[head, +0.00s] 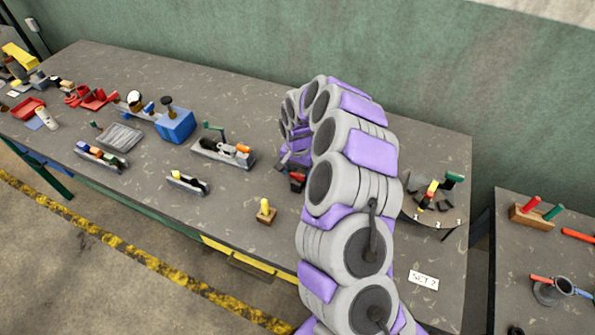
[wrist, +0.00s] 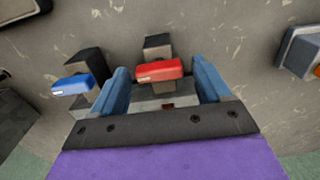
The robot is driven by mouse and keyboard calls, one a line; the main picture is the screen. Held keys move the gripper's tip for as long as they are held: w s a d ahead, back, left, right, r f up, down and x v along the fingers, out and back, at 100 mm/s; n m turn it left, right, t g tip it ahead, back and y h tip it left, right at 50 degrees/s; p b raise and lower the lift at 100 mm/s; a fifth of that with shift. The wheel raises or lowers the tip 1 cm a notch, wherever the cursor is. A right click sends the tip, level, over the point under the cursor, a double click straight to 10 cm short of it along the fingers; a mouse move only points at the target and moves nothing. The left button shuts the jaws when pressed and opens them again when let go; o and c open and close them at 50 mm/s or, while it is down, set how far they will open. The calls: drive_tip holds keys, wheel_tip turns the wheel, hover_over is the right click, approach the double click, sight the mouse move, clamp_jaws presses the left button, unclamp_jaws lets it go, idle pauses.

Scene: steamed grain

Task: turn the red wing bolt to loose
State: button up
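The red wing bolt (wrist: 160,70) lies crosswise in the wrist view, on a grey and black fixture (wrist: 158,46). My gripper (wrist: 160,66) is open, with one blue finger on each side of the red bolt. Narrow gaps show between the fingers and the bolt's ends, so it does not look gripped. A blue wing piece (wrist: 72,85) on a similar dark block sits to the left, outside the fingers. In the head view, a small red piece (head: 297,177) shows beside my arm's end; my arm hides most of the fixture.
The grey workbench (head: 330,252) holds a wooden block with a yellow peg (head: 265,211) and a grey fixture with a green lever (head: 224,150) to the left. A curved stand with coloured handles (head: 433,205) is right of my arm. A green wall (head: 300,40) stands behind.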

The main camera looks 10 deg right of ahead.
drive_tip(key=c, duration=0.9)
